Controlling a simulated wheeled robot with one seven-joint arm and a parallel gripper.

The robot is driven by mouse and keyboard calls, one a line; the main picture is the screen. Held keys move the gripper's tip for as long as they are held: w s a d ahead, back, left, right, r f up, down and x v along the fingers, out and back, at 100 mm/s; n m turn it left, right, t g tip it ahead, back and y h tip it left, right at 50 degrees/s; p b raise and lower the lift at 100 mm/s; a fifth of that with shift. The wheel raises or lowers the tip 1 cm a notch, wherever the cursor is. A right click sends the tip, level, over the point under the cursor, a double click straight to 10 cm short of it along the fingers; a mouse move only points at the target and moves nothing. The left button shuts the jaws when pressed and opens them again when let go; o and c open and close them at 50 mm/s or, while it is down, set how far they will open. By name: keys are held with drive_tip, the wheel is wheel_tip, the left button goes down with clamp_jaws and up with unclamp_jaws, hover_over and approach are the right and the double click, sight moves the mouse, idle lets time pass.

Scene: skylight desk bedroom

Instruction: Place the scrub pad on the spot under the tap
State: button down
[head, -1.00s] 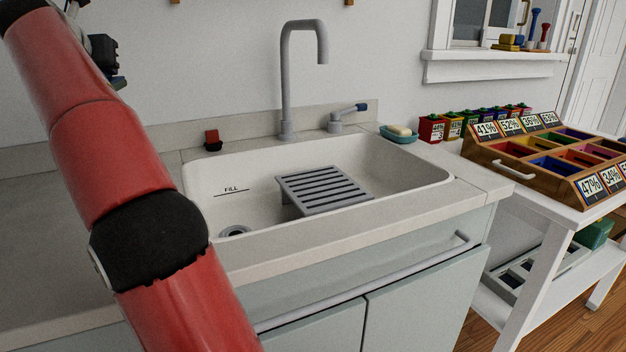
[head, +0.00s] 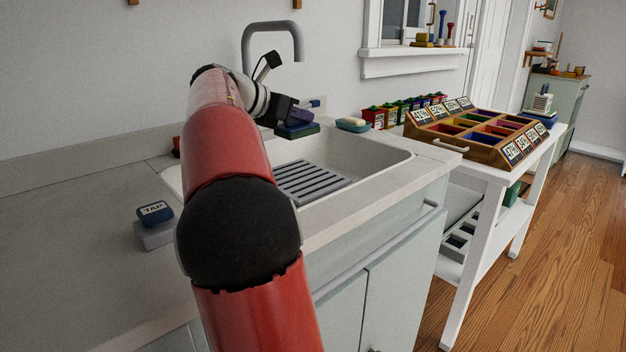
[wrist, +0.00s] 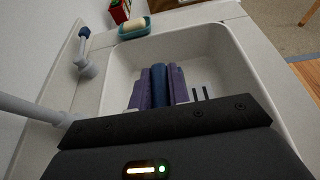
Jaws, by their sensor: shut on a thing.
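My gripper (head: 292,116) is over the back part of the sink, below and to the right of the grey tap's (head: 272,27) bend. It is shut on a blue pad with a dark green underside, the scrub pad (head: 299,131). In the wrist view the pad (wrist: 158,84) is a blue strip between two purple fingers, above the white sink basin (wrist: 205,52). A grey slatted rack (head: 312,181) stands in the basin, lower than the pad. The tap's base is hidden behind my arm in the head view.
A soap dish (head: 352,126) sits at the sink's back right corner. A blue block marked TAP (head: 155,213) on a grey base stands on the left counter. A sorting box (head: 480,135) and small coloured tins (head: 374,117) are to the right.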

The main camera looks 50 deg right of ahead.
drive_tip(key=f, duration=0.2)
drive_tip(key=f+b, duration=0.1)
drive_tip(key=f, duration=0.2)
drive_tip(key=shift+s+d+f+b, duration=0.2)
drive_tip(key=shift+s+f+b, duration=0.1)
drive_tip(key=shift+s+f, duration=0.05)
drive_tip(key=shift+f+b, duration=0.45)
drive_tip(key=shift+f, duration=1.8)
drive_tip(key=shift+f, duration=0.1)
drive_tip(key=c, duration=1.3)
unclamp_jaws()
